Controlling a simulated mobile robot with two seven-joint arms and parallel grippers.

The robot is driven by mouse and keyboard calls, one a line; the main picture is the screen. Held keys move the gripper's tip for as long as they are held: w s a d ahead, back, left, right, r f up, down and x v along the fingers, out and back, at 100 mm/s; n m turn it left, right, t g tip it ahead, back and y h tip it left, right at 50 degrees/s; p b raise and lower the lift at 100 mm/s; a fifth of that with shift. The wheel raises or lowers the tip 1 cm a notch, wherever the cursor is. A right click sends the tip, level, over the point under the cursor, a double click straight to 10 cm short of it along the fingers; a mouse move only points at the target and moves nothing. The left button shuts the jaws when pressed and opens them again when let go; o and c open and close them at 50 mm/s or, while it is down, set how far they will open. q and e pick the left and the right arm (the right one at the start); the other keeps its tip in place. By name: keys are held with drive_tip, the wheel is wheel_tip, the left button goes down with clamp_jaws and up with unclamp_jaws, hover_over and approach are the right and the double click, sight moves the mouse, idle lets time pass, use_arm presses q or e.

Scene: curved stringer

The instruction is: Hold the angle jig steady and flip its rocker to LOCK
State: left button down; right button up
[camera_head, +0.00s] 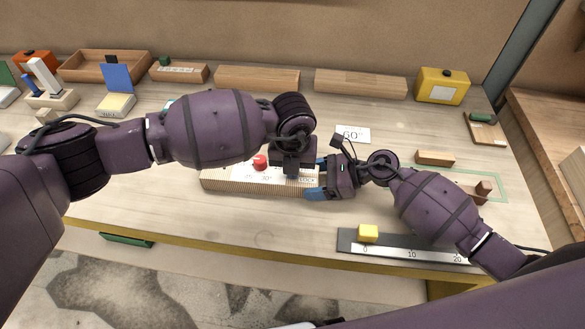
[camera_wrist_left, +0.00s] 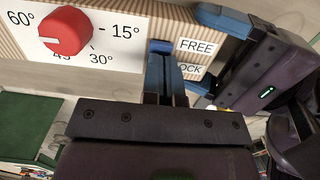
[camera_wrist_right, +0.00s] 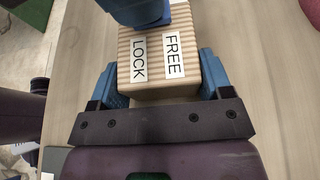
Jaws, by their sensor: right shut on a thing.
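The angle jig (camera_head: 225,182) is a long ribbed beige block lying near the middle of the bench, with a red knob (camera_head: 260,162) on a white dial. Its right end bears FREE (camera_wrist_right: 173,54) and LOCK (camera_wrist_right: 139,59) labels. My right gripper (camera_wrist_right: 160,72) is shut on that end, one blue finger on each side. My left gripper (camera_wrist_left: 168,62) is over the jig beside the labels, its blue fingers together with nothing seen between them.
A white 60° card (camera_head: 352,135) lies behind the jig. A ruler strip (camera_head: 400,251) with a yellow block (camera_head: 368,233) is at the front right. Wooden blocks, an open tray (camera_head: 105,68) and a yellow box (camera_head: 442,87) line the back. The two grippers are very close together.

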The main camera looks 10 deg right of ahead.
use_arm(q)
drive_tip(key=shift+w+a+f, duration=0.3)
use_arm(e)
drive_tip(key=shift+s+a, duration=0.3)
drive_tip(key=shift+a, duration=0.1)
use_arm(q)
drive_tip(key=shift+r, duration=0.3)
wheel_tip(320, 180, up, 14)
drive_tip(key=s, duration=0.1)
drive_tip(key=shift+s+d, duration=0.15)
drive_tip(key=shift+s, duration=0.1)
use_arm(e)
drive_tip(key=shift+w+d+f, duration=0.1)
drive_tip(key=shift+w+d, duration=0.15)
drive_tip(key=shift+d, duration=0.05)
drive_tip(key=o, duration=1.3)
drive_tip(key=shift+v, duration=2.45)
